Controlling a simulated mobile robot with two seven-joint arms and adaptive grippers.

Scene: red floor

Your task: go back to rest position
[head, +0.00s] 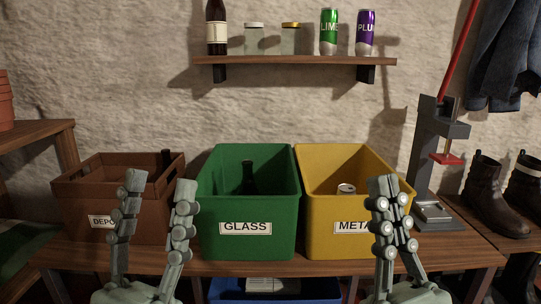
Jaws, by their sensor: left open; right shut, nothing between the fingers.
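My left gripper (155,188) is open and empty, pointing up in front of the brown crate, its fingers well apart. My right gripper (383,187) is shut and empty in front of the yellow bin, its fingers together. Both grippers are at the bottom of the head view. The green bin (222,241) labelled GLASS holds a dark bottle (248,176). The yellow bin (322,247), its label partly hidden by my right gripper, holds a can (346,189). The brown crate (75,229), its label partly covered by my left gripper, holds a dark bottle (167,158).
The bins stand on a wooden bench (285,267). A shelf (290,61) above carries a bottle, two jars and two cans. A grey press (432,150) with a red lever and dark boots (484,202) are at right. A blue bin (272,296) sits below.

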